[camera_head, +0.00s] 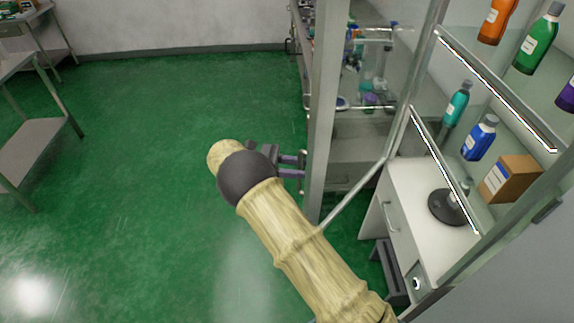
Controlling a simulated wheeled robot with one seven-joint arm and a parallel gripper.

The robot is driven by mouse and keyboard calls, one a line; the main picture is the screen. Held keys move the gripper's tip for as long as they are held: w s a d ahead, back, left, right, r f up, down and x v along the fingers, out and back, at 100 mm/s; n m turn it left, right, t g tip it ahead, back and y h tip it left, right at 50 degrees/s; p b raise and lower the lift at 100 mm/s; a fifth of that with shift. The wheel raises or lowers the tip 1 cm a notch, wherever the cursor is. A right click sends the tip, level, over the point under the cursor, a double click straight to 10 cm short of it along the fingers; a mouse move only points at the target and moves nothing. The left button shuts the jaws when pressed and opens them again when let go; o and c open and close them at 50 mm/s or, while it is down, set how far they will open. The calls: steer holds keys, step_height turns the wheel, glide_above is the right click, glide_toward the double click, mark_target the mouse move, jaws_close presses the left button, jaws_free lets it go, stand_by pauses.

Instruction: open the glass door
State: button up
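The glass door (321,95) has a pale metal frame and a clear pane. It stands swung out at an angle from the cabinet on the right, with a gap at its near side that shows the shelves. My gripper (298,166) is at the left side of the door's outer upright, beyond the dark wrist joint. Its two fingers are parted, with a gap between them, and their tips reach the upright. I cannot tell whether they touch it, and no door handle shows clearly.
The cabinet has glass shelves (497,88) with several bottles and a brown box (511,178). Below is a white counter (404,181) with drawers. Another bench with bottles shows through the pane. Green floor (150,140) lies clear to the left, with a metal table (35,145) at the far left.

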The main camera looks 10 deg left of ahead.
steer(key=a+b, duration=0.1)
steer(key=a, duration=0.6)
steer(key=shift+b, duration=0.35)
steer(key=shift+d, duration=0.1)
steer(key=shift+c, duration=0.4)
